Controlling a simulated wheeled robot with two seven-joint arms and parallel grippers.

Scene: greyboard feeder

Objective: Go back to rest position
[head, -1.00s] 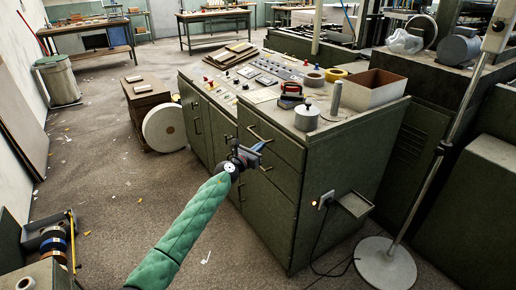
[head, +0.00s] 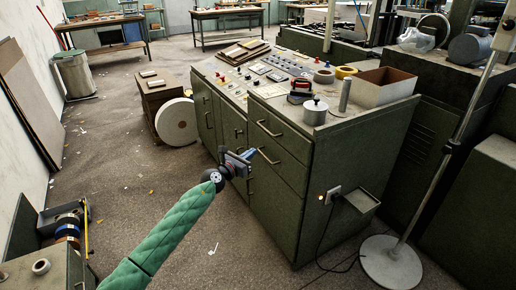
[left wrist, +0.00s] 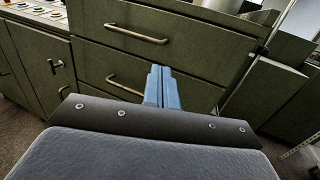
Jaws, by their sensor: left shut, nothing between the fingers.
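My left gripper (head: 250,153) reaches in on the green-sleeved left arm and is near the drawer fronts of the dark green control cabinet (head: 290,190). Its blue fingers are together and hold nothing. In the left wrist view the shut fingers (left wrist: 162,88) point at the drawers, with drawer handles (left wrist: 137,34) above and to the left. I cannot tell from the pictures whether the fingertips touch the cabinet. My right gripper is in neither view.
A pole on a round base (head: 391,262) stands at right. A white roll (head: 177,122) leans left of the cabinet. The floor (head: 110,190) at left is mostly clear.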

